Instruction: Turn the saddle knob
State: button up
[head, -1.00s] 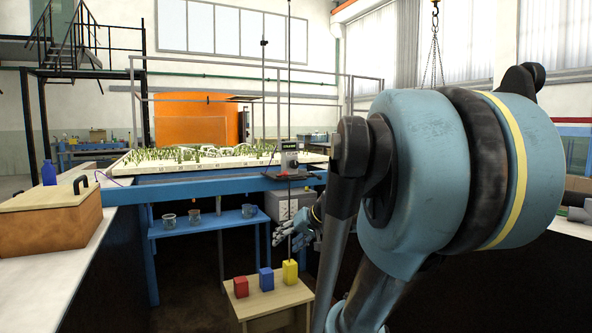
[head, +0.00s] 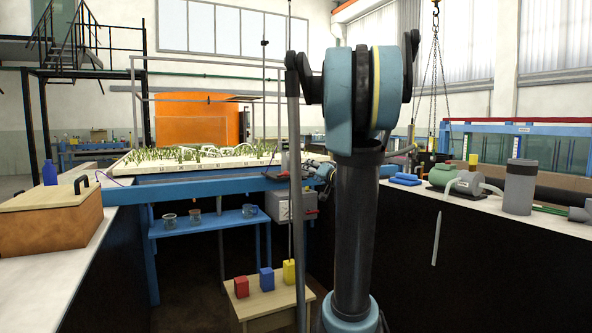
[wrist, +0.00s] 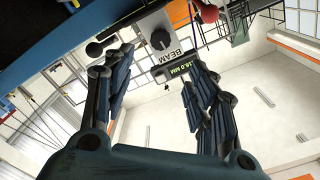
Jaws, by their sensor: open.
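In the wrist view a pale instrument box (wrist: 177,31) shows upside down, with a dark round knob (wrist: 160,40) on its face, the word BEAM beside it and a lit readout (wrist: 174,71). No label reading saddle is legible. A dark ball-shaped knob (wrist: 94,49) is at the left and a red ball-shaped knob (wrist: 208,13) at the right. My gripper (wrist: 148,68) is open, its fingers apart on either side of the readout and apart from the dark round knob. In the head view my arm hides most of the instrument (head: 284,163), and my gripper (head: 317,170) is beside it.
The flume table's blue beam (head: 235,183) carries a model landscape (head: 190,158). Below are a grey box (head: 292,206) with a red handle and a wooden stool (head: 262,302) bearing red, blue and yellow blocks. A pump (head: 467,185) stands on the right counter.

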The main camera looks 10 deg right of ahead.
aim_at(296, 165)
jog(key=x, duration=1.5)
jog(key=shift+w+a, duration=0.15)
jog(key=shift+w, duration=0.05)
jog(key=shift+c, duration=0.4)
jog(key=c, duration=1)
